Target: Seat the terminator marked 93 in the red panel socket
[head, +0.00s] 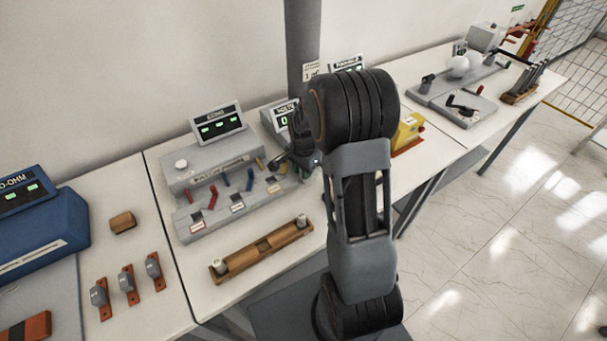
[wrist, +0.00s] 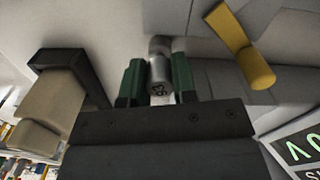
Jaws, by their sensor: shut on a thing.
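The terminator (wrist: 158,88) is a small metal cylinder with dark digits that look like 93 on its end. My gripper (wrist: 158,72) is shut on it, with a green finger on each side. In the head view my gripper (head: 298,158) is over the right end of the grey panel unit (head: 205,228). Red handles (head: 213,194) show on the left part of that unit. I cannot make out the red socket itself. A pale rounded part lies just behind the terminator in the wrist view; I cannot tell whether they touch.
A yellow handle (wrist: 240,45) stands close to the right of my gripper. A wooden tray (head: 262,256) with a pale cylinder at each end lies in front of the panel unit. A display (head: 217,125) stands behind it. A blue instrument (head: 40,235) is at far left.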

